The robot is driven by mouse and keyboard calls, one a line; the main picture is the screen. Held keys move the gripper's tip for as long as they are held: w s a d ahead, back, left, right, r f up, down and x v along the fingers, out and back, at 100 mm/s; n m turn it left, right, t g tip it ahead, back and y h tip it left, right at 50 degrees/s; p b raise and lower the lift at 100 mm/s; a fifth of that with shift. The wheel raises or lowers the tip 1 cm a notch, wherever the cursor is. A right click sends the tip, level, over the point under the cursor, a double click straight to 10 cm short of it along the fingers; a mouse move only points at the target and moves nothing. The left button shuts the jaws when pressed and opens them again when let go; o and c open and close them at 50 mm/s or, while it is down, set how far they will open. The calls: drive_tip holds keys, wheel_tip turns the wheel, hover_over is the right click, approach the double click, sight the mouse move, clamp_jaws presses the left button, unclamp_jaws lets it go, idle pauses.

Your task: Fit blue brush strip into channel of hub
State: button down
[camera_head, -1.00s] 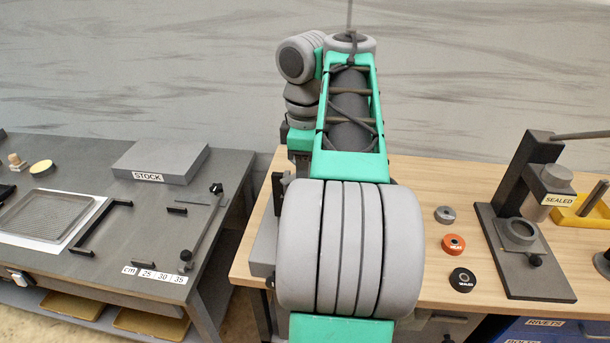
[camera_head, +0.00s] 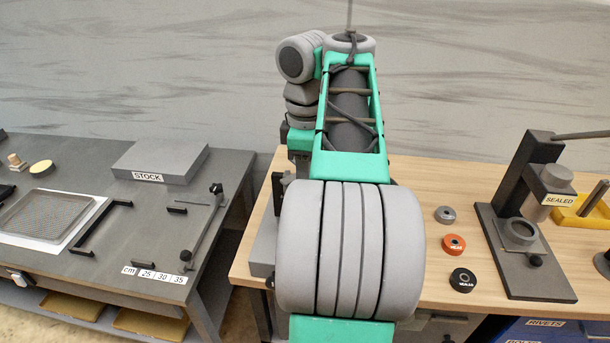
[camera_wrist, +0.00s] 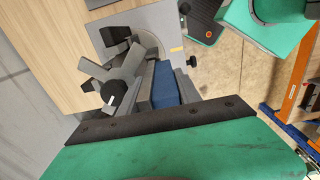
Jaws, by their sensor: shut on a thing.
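In the wrist view, the blue brush strip (camera_wrist: 165,84) sits between the dark fingers of my gripper (camera_wrist: 167,88), which is shut on it. The grey hub (camera_wrist: 128,72), with several arms spreading from it, is just left of the strip, on a grey fixture. The far end of the strip lies close beside the hub. I cannot tell whether the strip is inside a channel or touching the hub. In the head view, my own arm hides gripper, strip and hub.
On the wooden bench (camera_head: 405,185), grey (camera_head: 445,214), orange (camera_head: 453,244) and black (camera_head: 462,280) rings lie right of my arm. A dark press stand (camera_head: 520,280) stands beyond them. A grey table (camera_head: 105,250) at left bears a STOCK block (camera_head: 165,160) and a mesh tray (camera_head: 45,216).

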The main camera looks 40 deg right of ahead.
drive_tip(key=shift+f+b, duration=4.1)
drive_tip(key=shift+r, duration=0.1)
drive_tip(key=shift+r+p, duration=3.75)
drive_tip(key=shift+f, duration=0.25)
drive_tip(key=shift+f+b, duration=0.3)
drive_tip(key=shift+b, duration=0.3)
drive_tip(key=shift+f+b, duration=1.35)
